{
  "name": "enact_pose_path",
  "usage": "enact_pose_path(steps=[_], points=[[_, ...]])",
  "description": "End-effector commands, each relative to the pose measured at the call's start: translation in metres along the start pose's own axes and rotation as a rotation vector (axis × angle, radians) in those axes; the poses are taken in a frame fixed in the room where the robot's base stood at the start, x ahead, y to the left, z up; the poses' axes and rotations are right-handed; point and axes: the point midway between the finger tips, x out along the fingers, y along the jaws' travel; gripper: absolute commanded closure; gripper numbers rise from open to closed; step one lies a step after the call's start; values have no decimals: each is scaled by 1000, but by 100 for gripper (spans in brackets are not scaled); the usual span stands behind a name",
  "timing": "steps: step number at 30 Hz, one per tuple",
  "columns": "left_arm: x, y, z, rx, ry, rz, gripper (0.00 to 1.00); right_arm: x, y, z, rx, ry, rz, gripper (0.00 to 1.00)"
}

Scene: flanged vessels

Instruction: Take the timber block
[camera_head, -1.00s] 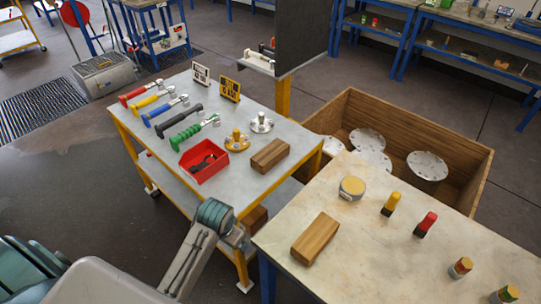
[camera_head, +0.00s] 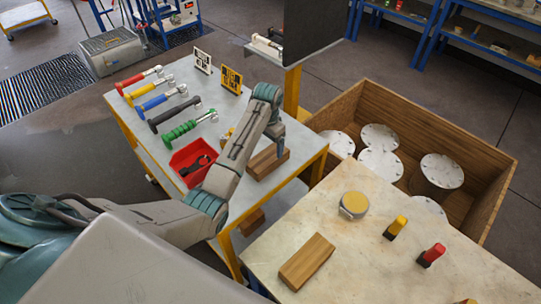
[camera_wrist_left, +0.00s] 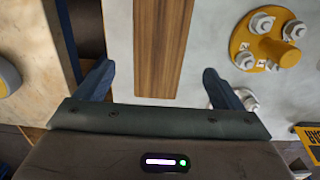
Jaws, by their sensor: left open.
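A timber block (camera_head: 268,162) lies on the grey top of the yellow-framed cart, partly hidden behind my left gripper. My left gripper (camera_head: 278,138) is above it at the cart's right side, open and empty. In the left wrist view the block (camera_wrist_left: 163,45) runs up the picture between the two spread fingers (camera_wrist_left: 158,72), with space on both sides. I cannot tell the exact height above it. A second timber block (camera_head: 307,262) lies on the near pale bench. My right gripper is not in view.
A red bin (camera_head: 193,160) and several coloured-handled tools (camera_head: 167,105) are on the cart. A yellow flange (camera_wrist_left: 268,45) is right of the block in the wrist view. A wooden crate (camera_head: 480,170) with flanged vessels stands behind the near bench (camera_head: 360,270).

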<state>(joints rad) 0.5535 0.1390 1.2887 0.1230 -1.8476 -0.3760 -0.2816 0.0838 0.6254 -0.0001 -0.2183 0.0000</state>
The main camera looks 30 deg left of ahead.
Motion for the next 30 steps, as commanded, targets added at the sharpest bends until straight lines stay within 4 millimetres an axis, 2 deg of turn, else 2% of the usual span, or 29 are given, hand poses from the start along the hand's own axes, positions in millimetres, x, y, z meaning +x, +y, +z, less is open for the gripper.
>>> enact_pose_path(steps=[1, 3, 7, 10, 15, 18, 22, 28, 30], points=[[6, 0, 0, 0, -2, 1, 11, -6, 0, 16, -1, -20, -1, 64], [16, 0, 0, 0, 0, 1, 11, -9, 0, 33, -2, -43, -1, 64], [26, 0, 0, 0, 1, 0, 11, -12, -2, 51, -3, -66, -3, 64], [33, 1, 1, 0, -1, 1, 11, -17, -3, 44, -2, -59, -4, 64], [57, 2, 4, -1, -2, 1, 11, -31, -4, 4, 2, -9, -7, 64], [72, 2, 3, -1, 0, 0, 11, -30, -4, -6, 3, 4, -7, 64], [79, 1, 3, -1, 2, -1, 11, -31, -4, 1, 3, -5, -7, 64], [80, 1, 2, 0, 3, -2, 11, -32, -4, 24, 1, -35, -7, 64], [80, 1, 2, 0, 3, -2, 25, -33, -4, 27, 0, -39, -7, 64]])
